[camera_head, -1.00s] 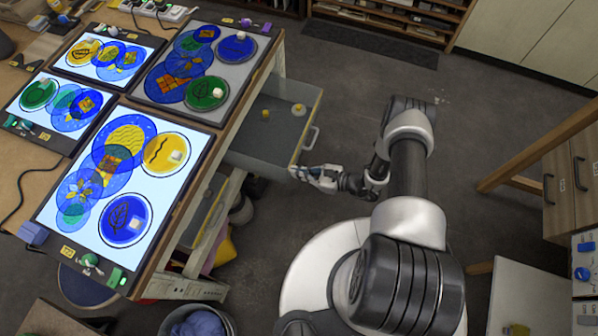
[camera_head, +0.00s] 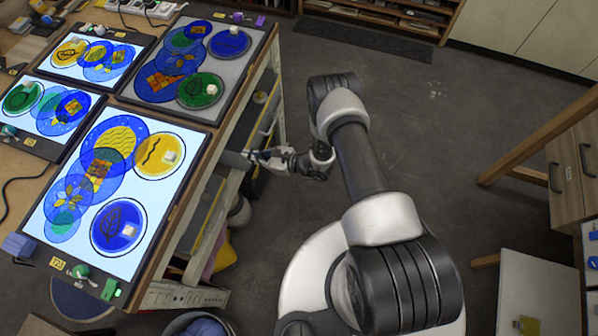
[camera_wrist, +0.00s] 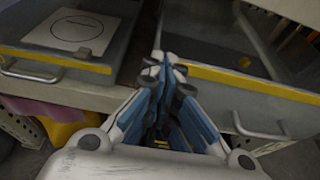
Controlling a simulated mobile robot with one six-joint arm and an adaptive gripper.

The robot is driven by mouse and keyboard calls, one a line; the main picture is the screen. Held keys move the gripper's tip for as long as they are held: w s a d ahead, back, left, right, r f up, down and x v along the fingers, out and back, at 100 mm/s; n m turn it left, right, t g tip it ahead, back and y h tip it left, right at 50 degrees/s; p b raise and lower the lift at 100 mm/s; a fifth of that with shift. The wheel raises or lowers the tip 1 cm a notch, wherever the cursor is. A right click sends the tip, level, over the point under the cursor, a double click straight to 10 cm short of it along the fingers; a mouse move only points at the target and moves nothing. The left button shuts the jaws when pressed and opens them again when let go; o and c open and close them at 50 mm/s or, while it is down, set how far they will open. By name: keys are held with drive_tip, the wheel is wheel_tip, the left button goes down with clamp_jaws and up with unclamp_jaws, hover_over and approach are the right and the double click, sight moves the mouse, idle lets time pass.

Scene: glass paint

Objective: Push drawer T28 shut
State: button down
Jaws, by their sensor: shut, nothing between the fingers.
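A grey drawer with a yellow front rim (camera_head: 268,112) sits mostly under the light table in the head view. In the wrist view the same drawer (camera_wrist: 270,106) is on the right, with a metal bar handle (camera_wrist: 258,128) and a small round item inside. Part of its inside shows, so it looks still a little open. No T28 label is readable. My gripper (camera_head: 254,154) is shut and empty, at the near end of this drawer's front. In the wrist view its fingertips (camera_wrist: 161,66) are by the drawer's left front corner; whether they touch is unclear.
Another yellow-rimmed drawer (camera_wrist: 45,58) holding a white plate lies to the left in the wrist view. Light tables with coloured glass discs (camera_head: 125,190) stand above. A bin (camera_head: 197,325) is below. The floor right of the drawers is open.

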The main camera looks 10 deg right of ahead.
drive_tip(key=shift+w+a+b, duration=0.3)
drive_tip(key=shift+w+a, duration=0.2)
drive_tip(key=shift+a, duration=0.35)
drive_tip(key=shift+w+a+b, duration=0.25)
drive_tip(key=shift+w+a, duration=0.25)
drive_tip(key=shift+a, duration=0.3)
drive_tip(key=shift+w+a+b, duration=0.3)
drive_tip(key=shift+w+a, duration=0.2)
drive_tip(key=shift+a, duration=0.35)
